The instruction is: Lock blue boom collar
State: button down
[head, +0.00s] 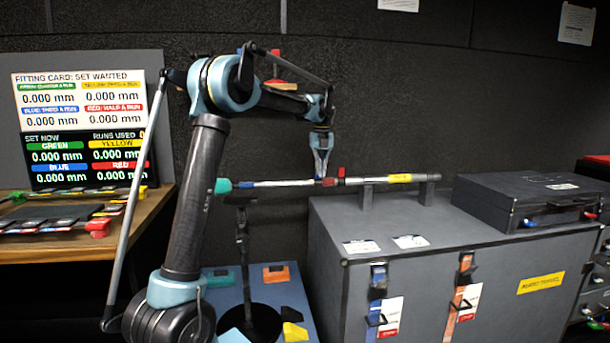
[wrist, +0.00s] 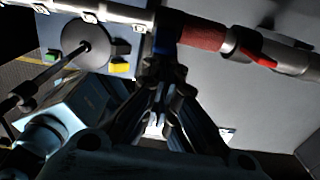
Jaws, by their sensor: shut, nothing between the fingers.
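The boom (head: 285,183) is a long pale and grey pole lying level across the middle of the head view. A blue band (wrist: 166,40), apparently the blue collar, shows in the wrist view just beyond my fingertips, left of a red grip section (wrist: 202,34). A red lever (wrist: 250,47) sits on a grey collar further right. My gripper (head: 321,174) points down at the boom from above, fingers closed and empty. In the wrist view my fingertips (wrist: 162,66) partly cover the blue band; whether they touch it I cannot tell.
A settings board (head: 85,130) shows 0.000 mm for all colours. A bench (head: 100,235) with tools stands left. A blue floor panel (head: 300,300) lies below the boom.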

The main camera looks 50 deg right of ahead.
jog(key=shift+w+r, duration=0.1)
jog(key=shift+w, duration=0.2)
jog(key=shift+r, duration=0.1)
jog(key=shift+r, duration=0.7)
notch_tip(320, 180, up, 9)
jog(key=s+a, duration=0.1)
jog(key=shift+s+a, duration=0.15)
jog(key=shift+s, duration=0.25)
dwell(0.5)
jog(key=shift+w, duration=0.1)
dwell(0.4)
